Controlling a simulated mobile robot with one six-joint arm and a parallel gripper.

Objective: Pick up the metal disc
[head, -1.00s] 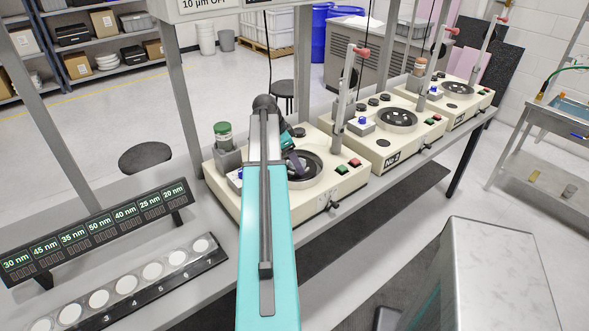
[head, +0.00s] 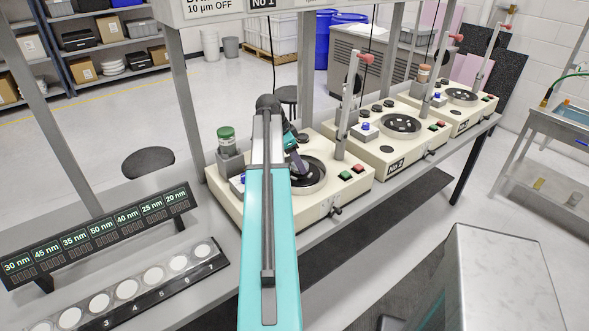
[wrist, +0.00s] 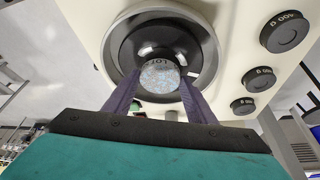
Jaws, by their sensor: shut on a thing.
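The metal disc (wrist: 160,78) is a round, mottled silver-grey piece in the wrist view. It lies between the two purple fingers of my gripper (wrist: 161,81), which is shut on it. In the head view my gripper (head: 297,163) points down into this bowl (head: 314,184), and the disc cannot be made out there. I cannot tell whether the disc still touches the surface under it.
The nearest cream machine (head: 345,186) carries an upright post (head: 347,105) right of the bowl and a green-capped jar (head: 227,140) at left. Similar machines stand farther right. A rack of white discs (head: 127,289) and a number display (head: 100,235) lie at front left. A marble-topped block (head: 505,265) stands front right.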

